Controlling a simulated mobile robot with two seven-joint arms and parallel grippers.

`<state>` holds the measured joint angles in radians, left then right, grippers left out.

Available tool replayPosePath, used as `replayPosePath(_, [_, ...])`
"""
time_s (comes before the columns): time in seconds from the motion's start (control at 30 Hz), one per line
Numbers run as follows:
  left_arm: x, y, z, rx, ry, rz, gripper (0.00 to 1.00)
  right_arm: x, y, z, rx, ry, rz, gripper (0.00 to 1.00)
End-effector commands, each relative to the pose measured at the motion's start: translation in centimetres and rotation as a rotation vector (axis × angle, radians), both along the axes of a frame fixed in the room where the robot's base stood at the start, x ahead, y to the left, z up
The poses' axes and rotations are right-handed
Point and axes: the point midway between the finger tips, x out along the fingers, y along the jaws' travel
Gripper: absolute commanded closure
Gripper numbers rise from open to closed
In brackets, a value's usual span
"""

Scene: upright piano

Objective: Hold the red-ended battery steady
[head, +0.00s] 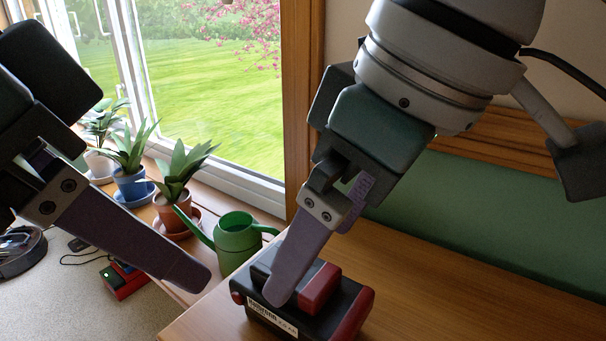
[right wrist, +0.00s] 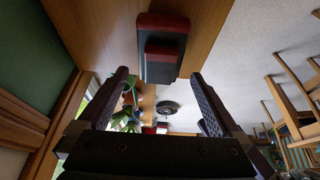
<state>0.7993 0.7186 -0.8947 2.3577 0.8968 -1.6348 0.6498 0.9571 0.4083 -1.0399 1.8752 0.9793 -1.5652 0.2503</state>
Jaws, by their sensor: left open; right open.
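The red-ended battery (head: 352,312), black with red ends and a white label, rests on the wooden top in the head view. My right gripper (head: 290,268) is open over it, with one finger overlapping the battery's near side in the picture. In the right wrist view the battery (right wrist: 162,50) shows just beyond and between the spread fingers of the right gripper (right wrist: 159,80); whether they touch it I cannot tell. My left gripper (head: 190,272) is open and empty, left of the battery; one finger shows clearly, the other is mostly hidden.
A green watering can (head: 238,238) stands just behind the battery. Several potted plants, one in a terracotta pot (head: 172,212), line the window ledge. A red-and-black device (head: 124,282) and a round robot vacuum (head: 20,250) are on the floor. The wooden top (head: 450,285) is clear to the right.

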Motion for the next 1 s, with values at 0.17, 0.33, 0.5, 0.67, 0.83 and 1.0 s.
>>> replayPosePath(0.17, [0.0, 0.0, 0.0, -0.001, -0.001, 0.000, 0.50, 0.6, 1.0, -3.1, -0.002, 0.002, 0.000, 0.00])
replayPosePath(0.33, [0.0, 0.0, 0.0, -0.001, -0.002, -0.001, 0.50, 1.1, 1.6, -4.9, -0.001, 0.001, 0.000, 0.00])
replayPosePath(0.5, [0.0, 0.0, 0.0, -0.001, -0.001, -0.001, 0.50, 1.3, 1.8, -5.5, -0.001, -0.003, 0.002, 0.00])
replayPosePath(0.67, [0.0, 0.0, 0.0, -0.001, -0.001, -0.001, 0.50, 1.3, 1.8, -5.5, -0.001, -0.003, 0.002, 0.00])
replayPosePath(0.83, [0.0, 0.0, 0.0, -0.001, -0.001, -0.001, 0.50, 1.3, 1.8, -5.5, -0.001, -0.003, 0.001, 0.14])
replayPosePath(1.0, [0.0, 0.0, 0.0, -0.001, -0.001, -0.001, 0.50, 1.3, 1.8, -5.4, -0.001, -0.003, 0.001, 0.33])
